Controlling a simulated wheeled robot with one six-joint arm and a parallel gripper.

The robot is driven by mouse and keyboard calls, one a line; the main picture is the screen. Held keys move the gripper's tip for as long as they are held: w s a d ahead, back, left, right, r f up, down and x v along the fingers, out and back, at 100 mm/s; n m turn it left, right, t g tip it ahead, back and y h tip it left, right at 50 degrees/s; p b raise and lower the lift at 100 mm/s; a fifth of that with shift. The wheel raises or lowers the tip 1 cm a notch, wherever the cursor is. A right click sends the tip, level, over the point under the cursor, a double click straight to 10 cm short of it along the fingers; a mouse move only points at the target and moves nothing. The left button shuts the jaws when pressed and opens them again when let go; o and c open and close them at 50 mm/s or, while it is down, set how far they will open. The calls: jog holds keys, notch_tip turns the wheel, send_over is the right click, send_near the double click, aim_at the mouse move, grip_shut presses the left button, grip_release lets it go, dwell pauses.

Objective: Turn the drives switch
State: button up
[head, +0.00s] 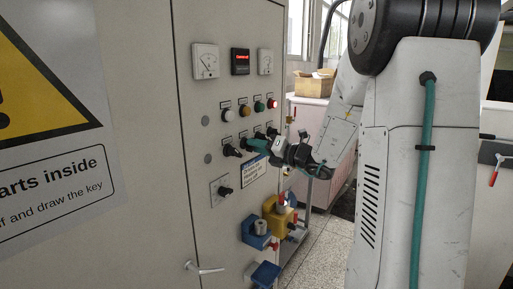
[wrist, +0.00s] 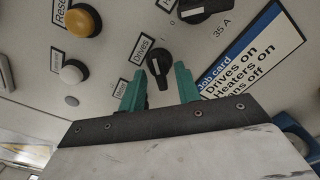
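The drives switch (wrist: 158,66) is a black rotary knob on the grey panel, beside a label reading "Drives" in the wrist view. My gripper (wrist: 159,78) is open, with one green finger on each side of the knob's lower part. I cannot tell whether the fingers touch it. In the head view my gripper (head: 257,145) is at the row of black switches, and its fingers hide part of that row. The job card (wrist: 255,55) reads drives on, heaters on, and a partly covered line ending in off.
Another black knob (wrist: 205,8) is close above right. An orange button (wrist: 83,21) and a white one (wrist: 72,72) are to the left. Below in the head view, a blue socket (head: 257,233) and a yellow one (head: 279,217) stick out, and a door handle (head: 204,268) projects.

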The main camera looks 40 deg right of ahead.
jog(key=v, duration=0.7)
dwell(0.5)
